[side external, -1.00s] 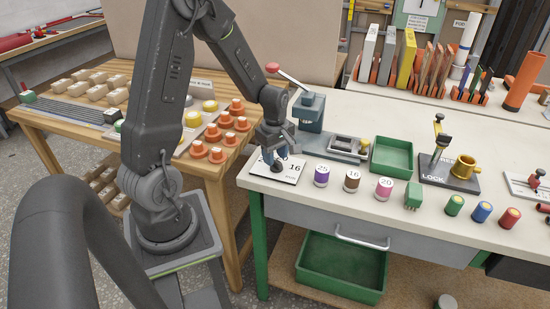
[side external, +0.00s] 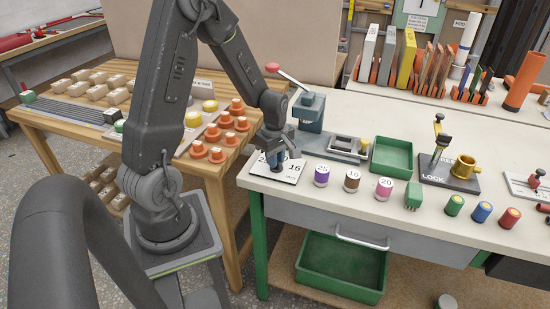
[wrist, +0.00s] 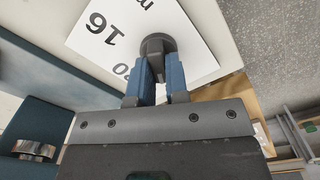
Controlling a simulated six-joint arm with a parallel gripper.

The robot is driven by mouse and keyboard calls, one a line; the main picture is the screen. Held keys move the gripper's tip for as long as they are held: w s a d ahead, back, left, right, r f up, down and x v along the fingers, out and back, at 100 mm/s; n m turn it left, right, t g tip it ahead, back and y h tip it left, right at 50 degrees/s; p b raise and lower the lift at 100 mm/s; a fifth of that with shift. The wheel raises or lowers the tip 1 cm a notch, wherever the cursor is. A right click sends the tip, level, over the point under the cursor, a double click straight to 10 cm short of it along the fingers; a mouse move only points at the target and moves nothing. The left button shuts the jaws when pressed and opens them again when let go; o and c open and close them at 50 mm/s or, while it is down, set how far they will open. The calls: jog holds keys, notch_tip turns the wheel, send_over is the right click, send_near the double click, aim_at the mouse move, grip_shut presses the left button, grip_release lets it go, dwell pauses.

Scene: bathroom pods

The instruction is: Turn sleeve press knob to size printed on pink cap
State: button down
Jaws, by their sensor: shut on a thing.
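The pink cap (side external: 383,189) stands upright on the bench, in a row with a purple cap (side external: 321,175) and a brown cap (side external: 352,181). Its top print looks like 20; the purple one looks like 25 and the brown one 16. The white dial plate (side external: 290,177) lies at the bench's left front corner. My gripper (side external: 277,163) is over the plate, pointing down. In the wrist view, its blue fingers (wrist: 161,72) are shut on the dark knob (wrist: 158,44). The 16 is clear on the plate (wrist: 195,50); another number is partly hidden by a finger.
Behind the plate stands a grey-blue press (side external: 309,111) with a red-ended lever. A green tray (side external: 391,156), a lock fixture (side external: 450,178) and a green block (side external: 413,196) are to the right. Several coloured cylinders line the front edge.

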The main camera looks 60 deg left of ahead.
jog(key=shift+m, duration=0.4)
jog(key=m, duration=0.5)
jog(key=shift+w, duration=0.2)
jog(key=m, duration=0.6)
jog(key=shift+w, duration=0.1)
dwell(0.4)
jog(key=c, duration=1.1)
grip_release()
